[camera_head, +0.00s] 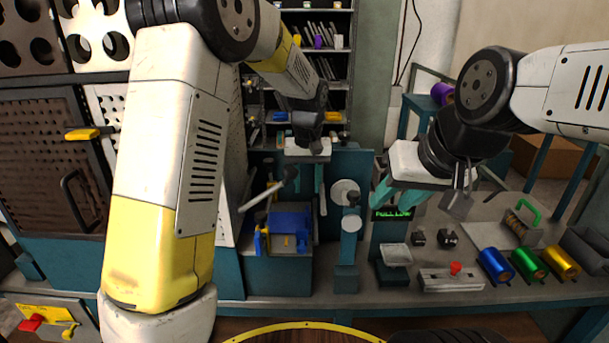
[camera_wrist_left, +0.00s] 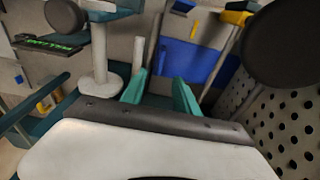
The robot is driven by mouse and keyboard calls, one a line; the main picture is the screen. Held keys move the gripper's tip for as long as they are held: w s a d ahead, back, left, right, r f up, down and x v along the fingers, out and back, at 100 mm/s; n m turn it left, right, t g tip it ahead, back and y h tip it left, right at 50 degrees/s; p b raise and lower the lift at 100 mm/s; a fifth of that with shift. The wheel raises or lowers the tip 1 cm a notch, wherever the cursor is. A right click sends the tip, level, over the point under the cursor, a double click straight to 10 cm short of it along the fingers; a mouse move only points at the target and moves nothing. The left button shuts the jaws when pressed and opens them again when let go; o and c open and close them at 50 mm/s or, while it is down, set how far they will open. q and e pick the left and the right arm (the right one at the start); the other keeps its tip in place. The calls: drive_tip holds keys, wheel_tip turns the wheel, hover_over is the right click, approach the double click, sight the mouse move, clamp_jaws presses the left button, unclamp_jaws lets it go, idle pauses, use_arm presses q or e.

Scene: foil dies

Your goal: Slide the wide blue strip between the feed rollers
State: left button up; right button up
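A wide blue piece (camera_head: 290,220), likely the blue strip, lies on the teal machine at centre-left. It shows as a broad blue band in the left wrist view (camera_wrist_left: 195,62). I cannot make out the feed rollers for certain, or whether the blue piece touches them. My left gripper (camera_head: 306,192) points down above and behind the blue piece. Its teal fingers (camera_wrist_left: 160,92) are apart, with nothing seen between them. My right gripper (camera_head: 396,202) hangs over the bench near a green-lit display (camera_head: 393,213). Its teal fingers are apart and look empty.
A lever with a grey handle (camera_head: 268,194) rises beside the blue piece. A teal post with round white discs (camera_head: 351,224) stands between the grippers. Blue (camera_head: 495,265), green (camera_head: 528,263) and gold (camera_head: 560,262) rolls lie at the right. A perforated panel (camera_wrist_left: 285,110) stands close by.

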sight(307, 211)
use_arm(q)
drive_tip(key=f, duration=0.7)
drive_tip(key=w+f, duration=0.1)
drive_tip(key=f, duration=0.2)
drive_tip(key=shift+w+f, duration=0.1)
drive_tip(key=shift+f, duration=0.05)
drive_tip(key=shift+c, duration=0.5)
clamp_jaws()
